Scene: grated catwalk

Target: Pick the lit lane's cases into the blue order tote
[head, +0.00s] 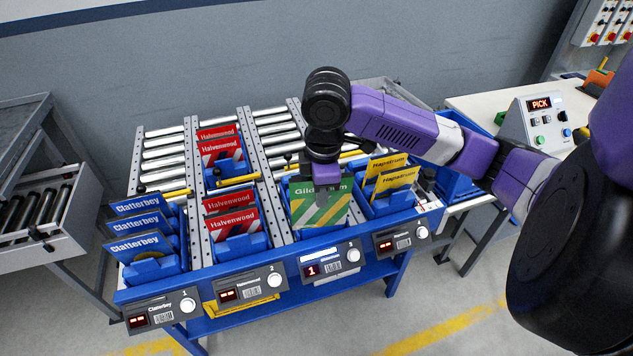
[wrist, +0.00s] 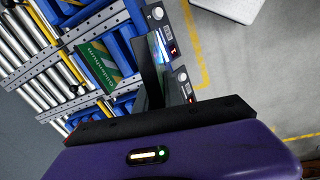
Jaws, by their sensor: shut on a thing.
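Lane 3's display (head: 312,270) shows a bright red 1, while the other lanes' displays show dimmer marks. A green case (head: 335,212) with yellow-and-white stripes and lettering starting "Gild" stands at the front of that lane. It also shows in the wrist view (wrist: 97,62). My gripper (head: 322,196) is at this case from above, shut on its upper edge; the grip itself is partly hidden. The case is still within its lane. A blue container (head: 455,186), possibly the order tote, is mostly hidden behind my arm at the right.
Blue Clatterbey cases (head: 140,247) and red Halvenwood cases (head: 232,222) stand in the lanes to the left. Yellow Hapstrum cases (head: 398,178) stand close on the right. A control box (head: 540,118) reading PICK sits on the right table.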

